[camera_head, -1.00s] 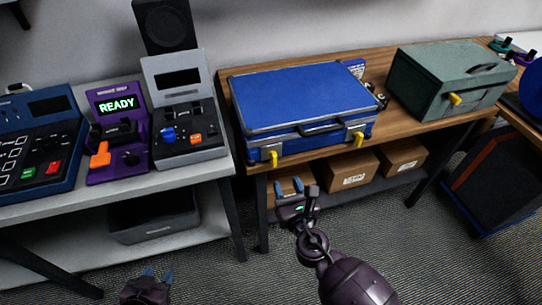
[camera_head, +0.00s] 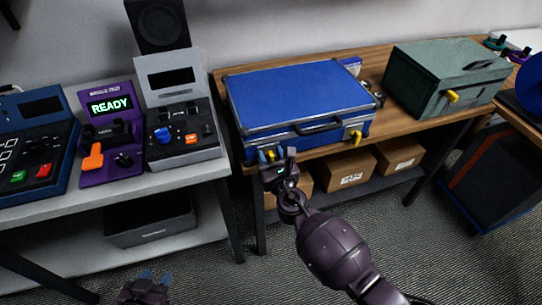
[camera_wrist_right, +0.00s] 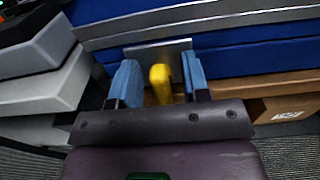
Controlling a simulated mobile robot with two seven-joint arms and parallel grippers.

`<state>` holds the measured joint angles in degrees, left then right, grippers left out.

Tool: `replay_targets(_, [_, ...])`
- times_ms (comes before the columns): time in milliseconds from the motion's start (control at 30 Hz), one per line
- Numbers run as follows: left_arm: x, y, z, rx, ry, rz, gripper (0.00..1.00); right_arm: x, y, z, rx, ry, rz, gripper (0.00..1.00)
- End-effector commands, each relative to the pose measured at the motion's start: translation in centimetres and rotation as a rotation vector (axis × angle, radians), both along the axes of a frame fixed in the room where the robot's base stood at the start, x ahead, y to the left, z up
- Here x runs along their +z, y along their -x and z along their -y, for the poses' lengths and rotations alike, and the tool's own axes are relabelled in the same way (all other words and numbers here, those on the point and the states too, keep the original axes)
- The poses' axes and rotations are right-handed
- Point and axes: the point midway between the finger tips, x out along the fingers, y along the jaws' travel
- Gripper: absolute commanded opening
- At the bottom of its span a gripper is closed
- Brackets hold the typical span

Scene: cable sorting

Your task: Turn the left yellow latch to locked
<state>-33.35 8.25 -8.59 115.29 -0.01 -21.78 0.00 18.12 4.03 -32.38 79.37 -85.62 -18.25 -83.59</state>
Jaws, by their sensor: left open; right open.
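A closed blue case (camera_head: 297,95) with silver edges lies on the wooden table. Its left yellow latch (camera_wrist_right: 160,84) hangs at the front left and shows between my right gripper's fingers in the right wrist view. My right gripper (camera_head: 277,155) is open, with its blue fingertips (camera_wrist_right: 160,80) on either side of that latch; I cannot tell whether they touch it. The right yellow latch (camera_head: 356,137) hangs at the case's front right. My left gripper (camera_head: 147,276) is open and empty, low at the bottom edge of the head view, far from the case.
A green metal box (camera_head: 445,75) with a yellow latch stands to the right on the wooden table (camera_head: 400,117). Cardboard boxes (camera_head: 345,170) sit on the shelf below. A grey bench (camera_head: 215,168) with control devices, one reading READY, stands to the left.

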Motion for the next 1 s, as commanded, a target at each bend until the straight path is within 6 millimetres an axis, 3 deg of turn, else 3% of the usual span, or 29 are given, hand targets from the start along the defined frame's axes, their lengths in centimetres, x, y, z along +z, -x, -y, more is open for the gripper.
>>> replay_targets(200, [0.0,0.0,0.0,0.000,0.000,0.000,0.42,0.0,0.0,0.0,0.000,0.000,0.000,0.43])
replay_targets(500, [-0.1,0.4,-0.1,0.002,0.000,-0.007,0.42,0.0,0.0,0.0,0.000,0.000,0.000,0.00])
replay_targets(1000, [-1.0,0.7,-0.1,0.002,0.000,-0.019,0.42,-0.2,0.0,0.1,0.001,-0.120,-0.040,0.00])
